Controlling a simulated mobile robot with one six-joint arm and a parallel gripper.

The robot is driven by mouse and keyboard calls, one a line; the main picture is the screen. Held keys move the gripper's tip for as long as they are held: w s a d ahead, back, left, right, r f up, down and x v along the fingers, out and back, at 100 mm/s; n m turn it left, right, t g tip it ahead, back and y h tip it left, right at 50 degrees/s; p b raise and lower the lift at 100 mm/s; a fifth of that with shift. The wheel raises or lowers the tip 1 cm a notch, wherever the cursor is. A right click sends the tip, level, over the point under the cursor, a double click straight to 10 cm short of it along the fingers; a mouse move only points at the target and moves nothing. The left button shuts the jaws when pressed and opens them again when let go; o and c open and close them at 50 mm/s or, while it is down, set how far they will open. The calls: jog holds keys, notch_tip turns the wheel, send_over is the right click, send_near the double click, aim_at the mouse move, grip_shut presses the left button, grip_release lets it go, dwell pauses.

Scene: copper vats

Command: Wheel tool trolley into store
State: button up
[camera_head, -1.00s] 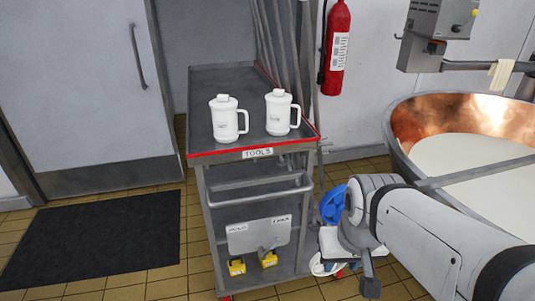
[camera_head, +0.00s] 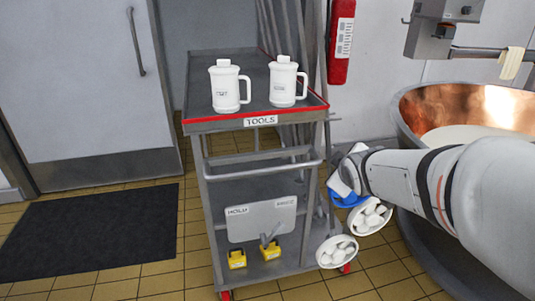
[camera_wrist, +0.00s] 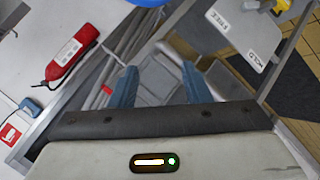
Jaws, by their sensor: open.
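The grey tool trolley (camera_head: 195,100) has a red-edged top and a "TOOLS" label, and stands near the middle of the head view. A grey push bar (camera_head: 262,170) crosses its front. Below is a plate (camera_head: 262,221) with two labels, one reading "HOLD", and a small lever; the plate also shows in the wrist view (camera_wrist: 243,32). In the wrist view my gripper (camera_wrist: 160,88) has two blue fingers apart with nothing held between them. Grey parts show beyond the fingers. In the head view my arm reaches in from the right, its end beside the trolley's right side.
Two white lidded mugs (camera_head: 228,88) (camera_head: 286,82) stand on the trolley top. A copper-lined vat (camera_head: 450,108) is at right, a red extinguisher (camera_head: 340,40) behind. A door (camera_head: 80,90) and dark mat (camera_head: 85,235) lie left.

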jog(key=w+a+f+n+t+y+b, duration=0.2)
jog(key=w+a+f+n+y+b, duration=0.2)
jog(key=w+a+f+n+b, duration=0.15)
jog(key=n+y+b, duration=0.5)
jog(key=n+y, duration=0.1)
jog(key=n, duration=0.3)
send_near(264, 169)
jog(key=shift+g, duration=0.3)
jog(key=w, duration=0.1)
jog(key=w+f, duration=0.1)
jog(key=w, duration=0.1)
jog(key=w+a+f, duration=0.1)
jog(key=shift+w, duration=0.25)
jog(key=shift+w+a, duration=0.2)
jog(key=shift+a, duration=0.15)
jog(key=b+x, duration=0.1)
jog(key=x, duration=0.5)
jog(key=shift+w+a+r+b, duration=0.1)
jog(key=shift+w+a+b, duration=0.2)
jog(key=shift+c, duration=0.2)
grip_shut()
